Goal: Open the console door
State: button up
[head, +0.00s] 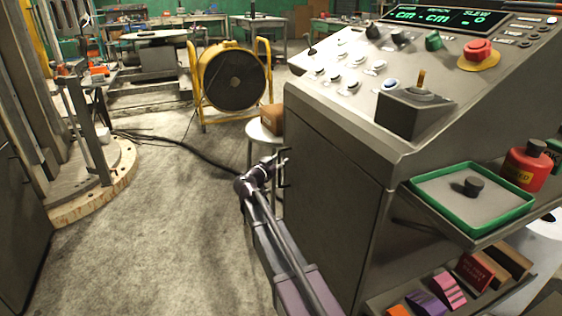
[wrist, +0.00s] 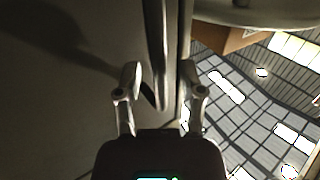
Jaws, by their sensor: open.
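The grey console (head: 410,110) stands at the right in the head view, with its flat door (head: 325,190) on the side facing left. The door is closed or nearly so; I cannot tell exactly. A dark upright bar handle (head: 284,168) sits near the door's far edge. My gripper (head: 276,163) is beside this handle, partly hidden by it and my arm. In the wrist view my gripper (wrist: 161,82) is open, with the handle bar (wrist: 158,50) running between the two fingers. Whether either finger touches it is unclear. The door surface (wrist: 60,100) fills the left.
A round stool (head: 262,130) with a cardboard box (head: 271,118) stands just behind the gripper. A green-rimmed tray (head: 472,195) and a red bottle (head: 527,165) are on the console's right shelf. Open floor (head: 160,230) lies left of the door, with a dark cable (head: 185,150) across it.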

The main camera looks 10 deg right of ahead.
jog(key=shift+c, duration=0.2)
grip_shut()
jog(key=shift+s, duration=0.1)
